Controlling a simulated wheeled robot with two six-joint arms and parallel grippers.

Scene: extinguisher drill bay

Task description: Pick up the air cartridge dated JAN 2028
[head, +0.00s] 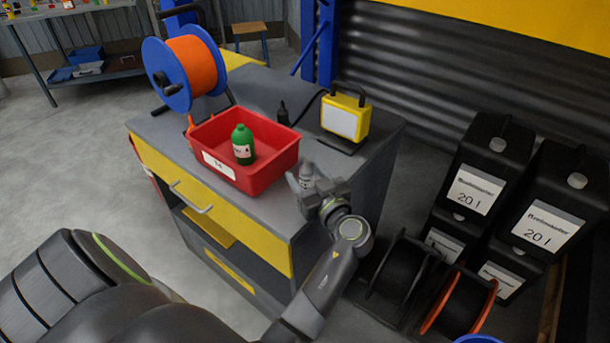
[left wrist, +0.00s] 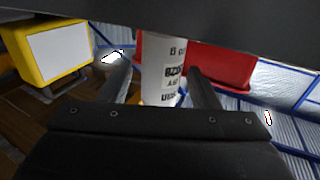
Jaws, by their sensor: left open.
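The air cartridge (head: 306,171) is a small pale cylinder upright on the cabinet top, just right of the red bin in the head view. In the left wrist view the white cartridge (left wrist: 163,70) stands between my two fingers. Its black print appears upside down; one line looks like 2028, but the month is not clear. My left gripper (head: 303,182) is open with its fingers on either side of the cartridge, and it also shows in the left wrist view (left wrist: 163,88). The cartridge's lower part is hidden by the gripper. My right gripper is not in view.
The red bin (head: 206,143) holds a green bottle (head: 243,145). Black canisters (head: 475,185) stand on the right.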

